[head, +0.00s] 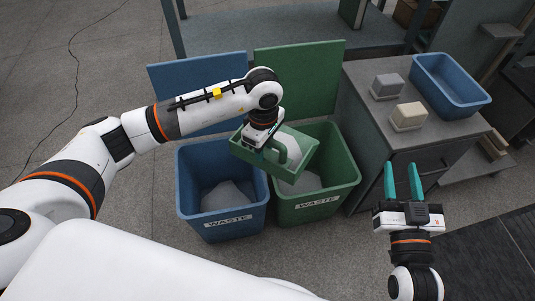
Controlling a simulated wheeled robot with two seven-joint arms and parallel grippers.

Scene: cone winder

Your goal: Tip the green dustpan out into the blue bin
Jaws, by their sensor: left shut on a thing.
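The green dustpan (303,165) is a shallow green tray with pale grey waste in it. My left gripper (268,147) is shut on its handle and holds it over the inner sides of the two bins, mostly above the green bin. It looks slightly tilted in the picture. The blue bin (222,222) stands on the floor at the left, lid open, labelled WASTE, with some grey waste at its bottom. My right gripper (403,182) has teal fingers, spread apart and empty, in front of the cabinet.
A green bin (317,206) with an open lid, also labelled WASTE, stands right beside the blue bin. A grey cabinet (390,140) at the right bears two small blocks and a blue tray (447,102). A cable lies on the floor at left.

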